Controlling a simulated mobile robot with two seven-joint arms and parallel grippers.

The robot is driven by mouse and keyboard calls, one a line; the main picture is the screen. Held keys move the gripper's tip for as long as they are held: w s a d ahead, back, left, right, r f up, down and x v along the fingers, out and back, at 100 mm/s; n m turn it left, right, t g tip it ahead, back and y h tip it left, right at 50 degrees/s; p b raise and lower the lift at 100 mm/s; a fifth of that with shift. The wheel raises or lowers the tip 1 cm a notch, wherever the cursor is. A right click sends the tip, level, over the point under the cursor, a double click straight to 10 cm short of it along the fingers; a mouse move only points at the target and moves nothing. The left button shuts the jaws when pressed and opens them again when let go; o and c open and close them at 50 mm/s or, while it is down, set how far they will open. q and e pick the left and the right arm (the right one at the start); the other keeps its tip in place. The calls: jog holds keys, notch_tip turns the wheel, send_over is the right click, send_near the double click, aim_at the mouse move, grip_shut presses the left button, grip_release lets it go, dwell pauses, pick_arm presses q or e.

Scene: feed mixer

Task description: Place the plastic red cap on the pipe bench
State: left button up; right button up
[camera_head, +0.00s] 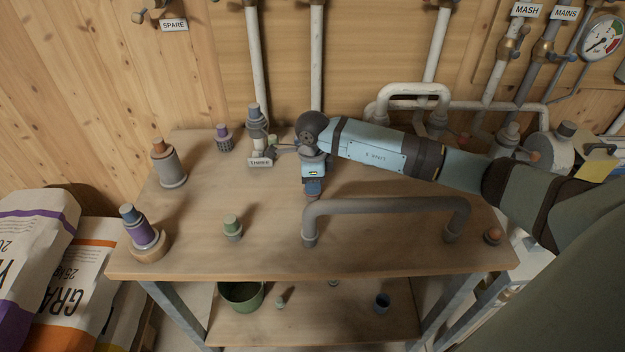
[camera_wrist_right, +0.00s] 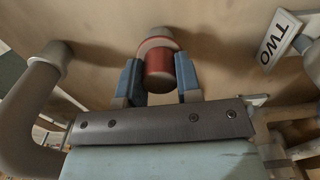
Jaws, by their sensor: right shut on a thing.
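The red cap (camera_wrist_right: 158,62) sits between the two blue fingers of my right gripper (camera_wrist_right: 160,82) in the right wrist view. The gripper is shut on it. A greyish round part (camera_wrist_right: 155,36) shows at the cap's far end; I cannot tell whether it is a pipe stub or part of the cap. In the head view my right gripper (camera_head: 313,188) points down over the middle of the pipe bench (camera_head: 270,260), just behind the left end of the grey bent pipe. The cap is mostly hidden there. My left gripper is not in view.
The grey bent pipe (camera_head: 385,207) stands in front of the gripper. A fitting labelled THREE (camera_head: 260,162) is close on its left. A green-capped stub (camera_head: 232,228) and a purple-banded fitting (camera_head: 143,235) stand front left. Bare wood lies between them.

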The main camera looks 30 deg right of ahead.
jog(key=o, duration=0.6)
jog(key=shift+f, duration=0.15)
jog(key=shift+c, duration=0.2)
jog(key=o, duration=0.4)
jog(key=shift+o, duration=0.2)
jog(key=shift+r, duration=0.2)
notch_tip(320, 180, up, 12)
jog(key=b, duration=0.1)
